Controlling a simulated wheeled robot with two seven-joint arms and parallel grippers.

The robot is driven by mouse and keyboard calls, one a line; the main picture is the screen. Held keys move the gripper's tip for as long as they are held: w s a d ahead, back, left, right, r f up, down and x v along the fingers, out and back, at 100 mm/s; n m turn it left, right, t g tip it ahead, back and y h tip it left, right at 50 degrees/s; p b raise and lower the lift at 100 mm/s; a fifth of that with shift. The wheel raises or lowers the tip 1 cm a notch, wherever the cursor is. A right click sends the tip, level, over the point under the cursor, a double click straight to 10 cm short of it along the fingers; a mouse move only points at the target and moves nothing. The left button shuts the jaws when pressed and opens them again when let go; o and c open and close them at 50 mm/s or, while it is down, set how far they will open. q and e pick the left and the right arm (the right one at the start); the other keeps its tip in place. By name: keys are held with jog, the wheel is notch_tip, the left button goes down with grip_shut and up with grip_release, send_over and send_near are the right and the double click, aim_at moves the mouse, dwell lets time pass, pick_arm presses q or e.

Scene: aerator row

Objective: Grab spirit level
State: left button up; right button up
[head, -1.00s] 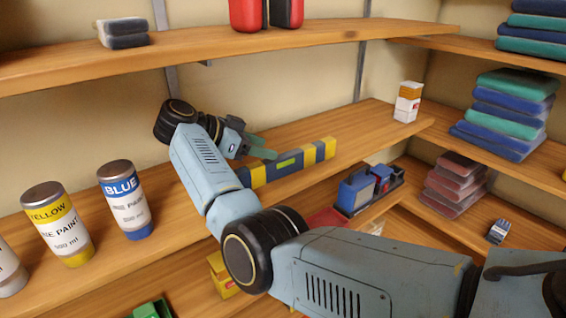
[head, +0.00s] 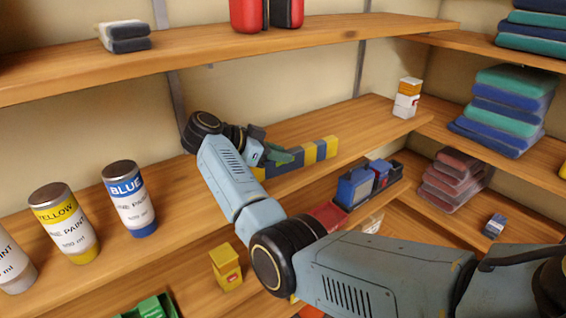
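The spirit level (head: 311,153), a bar with blue and yellow blocks, lies along the front of the middle shelf. My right gripper (head: 284,155) is at the left half of the level and overlaps it in the picture, hiding its middle and vial. A greenish finger shows against the level. Whether the fingers are spread or closed, and whether they touch the level, cannot be made out. My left gripper is not in view.
Paint cans, yellow (head: 64,223) and blue (head: 129,198), stand left on the middle shelf (head: 345,125). A small white and orange box (head: 407,98) stands at its right end. The upper shelf (head: 200,52) runs above my arm. A blue toolbox-like item (head: 355,187) sits below.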

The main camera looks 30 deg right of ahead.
grip_shut()
